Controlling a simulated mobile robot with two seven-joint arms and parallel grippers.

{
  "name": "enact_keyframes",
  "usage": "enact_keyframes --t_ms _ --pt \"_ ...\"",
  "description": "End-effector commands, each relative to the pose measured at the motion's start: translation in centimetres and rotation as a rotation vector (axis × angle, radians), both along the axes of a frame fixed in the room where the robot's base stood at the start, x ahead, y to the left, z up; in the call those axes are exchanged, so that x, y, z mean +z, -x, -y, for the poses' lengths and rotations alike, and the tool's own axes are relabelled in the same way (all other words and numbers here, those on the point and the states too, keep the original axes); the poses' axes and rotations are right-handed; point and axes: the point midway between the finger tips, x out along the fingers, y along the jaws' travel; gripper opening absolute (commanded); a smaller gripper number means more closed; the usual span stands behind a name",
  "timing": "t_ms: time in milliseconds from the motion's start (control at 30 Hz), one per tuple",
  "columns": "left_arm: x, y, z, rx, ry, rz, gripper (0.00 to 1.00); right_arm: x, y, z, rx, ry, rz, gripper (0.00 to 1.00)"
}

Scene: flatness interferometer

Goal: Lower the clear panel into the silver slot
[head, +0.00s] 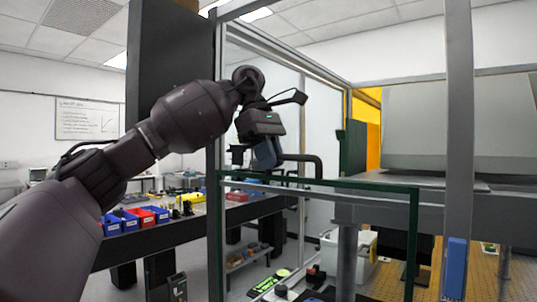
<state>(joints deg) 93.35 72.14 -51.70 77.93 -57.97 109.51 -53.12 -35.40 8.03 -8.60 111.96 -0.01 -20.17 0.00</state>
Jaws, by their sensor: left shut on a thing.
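The clear panel (365,185) stands upright in front of me, see-through with a dark green edge. Its top edge and right edge show; its lower part runs out of the picture. A black bar handle (305,158) rises from its top edge. My left gripper (266,155) is shut on this handle at its left part, above the panel. The panel's left edge is close to a silver upright (213,130); I cannot tell whether they touch. Another silver upright (459,120) stands to the right, apart from the panel. The slot's bottom is not visible. My right gripper is not in view.
A dark bench (160,237) at the left holds blue bins (129,221) and a red bin (149,216). A grey instrument table (474,208) is behind the panel at the right. A blue block (455,268) is at the right upright.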

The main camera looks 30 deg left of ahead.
Motion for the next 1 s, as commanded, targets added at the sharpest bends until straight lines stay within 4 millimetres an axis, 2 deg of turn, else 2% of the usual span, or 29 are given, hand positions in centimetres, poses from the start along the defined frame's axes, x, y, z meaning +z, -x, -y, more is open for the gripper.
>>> enact_keyframes --t_ms 33,700,733,900,1000 --pt "-0.8 -0.3 0.1 0.002 -0.001 -0.007 0.0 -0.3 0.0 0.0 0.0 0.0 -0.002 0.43" --pt "-2.6 -0.3 0.1 0.001 -0.001 -0.007 0.0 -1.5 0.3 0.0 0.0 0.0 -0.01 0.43" --pt "-2.6 -0.3 0.1 0.001 0.0 -0.006 0.18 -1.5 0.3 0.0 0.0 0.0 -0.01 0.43" --pt "-2.5 -0.3 0.1 0.001 0.0 -0.006 0.44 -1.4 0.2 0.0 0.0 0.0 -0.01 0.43" --pt "-2.5 -0.3 0.1 0.001 0.0 -0.005 0.45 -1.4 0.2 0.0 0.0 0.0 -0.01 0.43"
